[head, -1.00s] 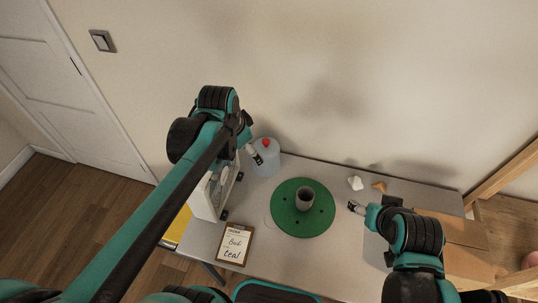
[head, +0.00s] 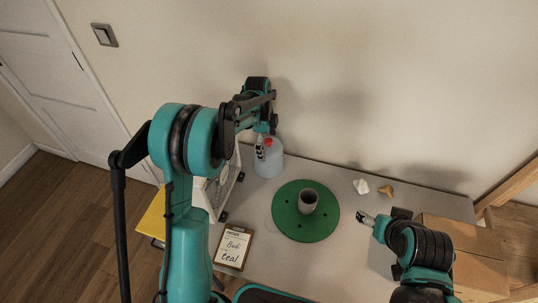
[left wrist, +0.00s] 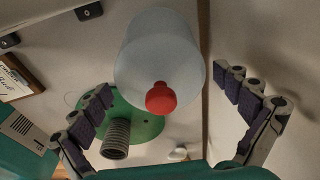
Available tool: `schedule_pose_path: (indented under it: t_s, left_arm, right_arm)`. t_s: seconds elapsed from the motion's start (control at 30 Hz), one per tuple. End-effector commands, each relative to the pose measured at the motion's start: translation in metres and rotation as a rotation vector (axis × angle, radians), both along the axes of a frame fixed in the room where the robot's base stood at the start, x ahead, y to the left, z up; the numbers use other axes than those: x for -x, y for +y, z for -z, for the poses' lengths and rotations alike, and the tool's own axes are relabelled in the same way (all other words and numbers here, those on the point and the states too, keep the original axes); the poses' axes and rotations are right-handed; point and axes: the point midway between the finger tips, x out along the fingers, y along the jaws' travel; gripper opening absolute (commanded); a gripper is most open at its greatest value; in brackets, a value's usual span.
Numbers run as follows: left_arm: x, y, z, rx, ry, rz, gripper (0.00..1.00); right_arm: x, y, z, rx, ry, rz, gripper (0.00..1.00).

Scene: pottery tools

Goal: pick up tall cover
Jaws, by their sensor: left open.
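The tall cover (head: 268,165) is a pale, translucent, rounded vessel with a red knob on top. It stands upright at the back left of the table. In the left wrist view the cover (left wrist: 160,60) fills the upper middle, its red knob towards the camera. My left gripper (head: 261,148) is at the cover's top, close to the knob. Its two fingers (left wrist: 162,84) are spread wide, with the knob between them in the picture; I see no contact. My right gripper (head: 367,219) is low over the table's right side; its opening is unclear.
A green disc (head: 287,222) bears a grey ribbed cylinder (head: 308,202). A white panelled object (head: 224,186) stands just left of the cover. A clipboard (head: 233,247) lies in front. Small white (head: 361,186) and brown (head: 386,191) pieces and a cardboard box (head: 465,250) are on the right.

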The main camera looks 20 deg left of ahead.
Motion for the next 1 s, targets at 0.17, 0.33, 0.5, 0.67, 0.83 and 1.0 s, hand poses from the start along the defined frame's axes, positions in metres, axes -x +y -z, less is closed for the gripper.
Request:
schedule_pose_path:
  t_s: [0.17,0.33,0.5,0.67,0.83,1.0]
  left_arm:
    - [0.0,-0.004,0.024,0.0,-0.001,0.0,1.0]
    - [0.0,-0.008,0.047,0.0,-0.001,-0.001,1.0]
    - [0.0,-0.008,0.048,0.0,-0.001,-0.001,1.0]
    - [0.0,-0.008,0.048,0.0,-0.001,-0.001,0.76]
    - [0.0,-0.008,0.048,0.0,-0.001,-0.001,0.62]
    - [0.0,-0.008,0.048,0.0,-0.001,-0.002,0.62]
  right_arm:
    - [0.0,0.0,0.014,0.0,0.0,0.0,0.71]
    - [0.0,0.0,0.023,0.0,0.0,0.0,0.71]
    - [0.0,0.0,0.022,0.0,0.0,0.0,0.71]
    - [0.0,0.0,0.022,0.0,0.0,0.0,0.71]
    - [0.0,0.0,0.022,0.0,0.0,0.0,0.71]
    - [0.0,0.0,0.022,0.0,0.0,0.0,0.71]
